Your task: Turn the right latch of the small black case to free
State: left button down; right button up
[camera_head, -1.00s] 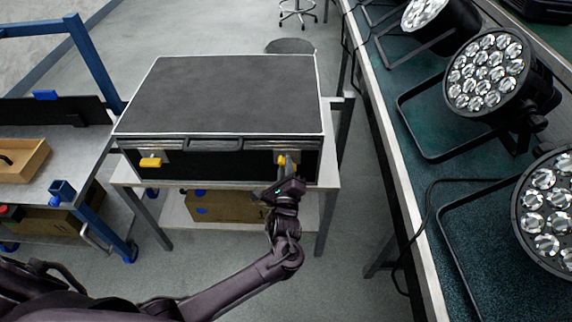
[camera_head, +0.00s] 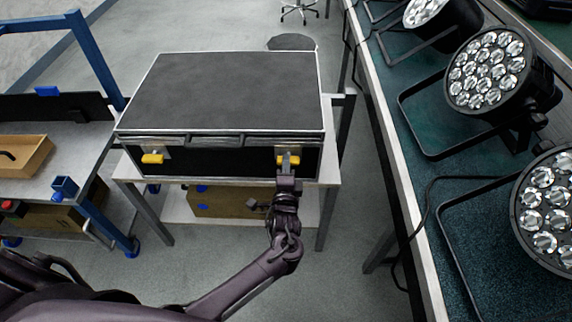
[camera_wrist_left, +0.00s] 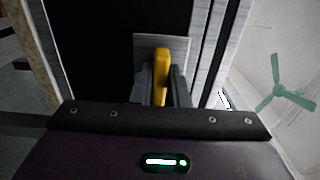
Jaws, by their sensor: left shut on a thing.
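The small black case (camera_head: 225,90) stands shut on a light table, its front with two yellow latches towards me. The right latch (camera_head: 296,160) lies level, parallel to the lid seam. My left gripper (camera_head: 287,164) is at the case front with its fingers shut on this latch. In the left wrist view the yellow latch (camera_wrist_left: 161,62) sits between the two grey fingers (camera_wrist_left: 161,88), in front of its metal plate; its near end is hidden. The left latch (camera_head: 152,159) also lies level. My right gripper is not in view.
The table (camera_head: 330,172) carries a cardboard box (camera_head: 225,203) on its lower shelf. A bench (camera_head: 398,185) with several par cans (camera_head: 488,70) runs along the right. A blue-framed workbench (camera_head: 75,152) stands at the left. The floor between is clear.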

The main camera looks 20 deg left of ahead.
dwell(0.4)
pick_arm(q)
jog(key=c, duration=1.4)
grip_release()
jog(key=v, duration=0.7)
jog(key=shift+s, duration=0.4)
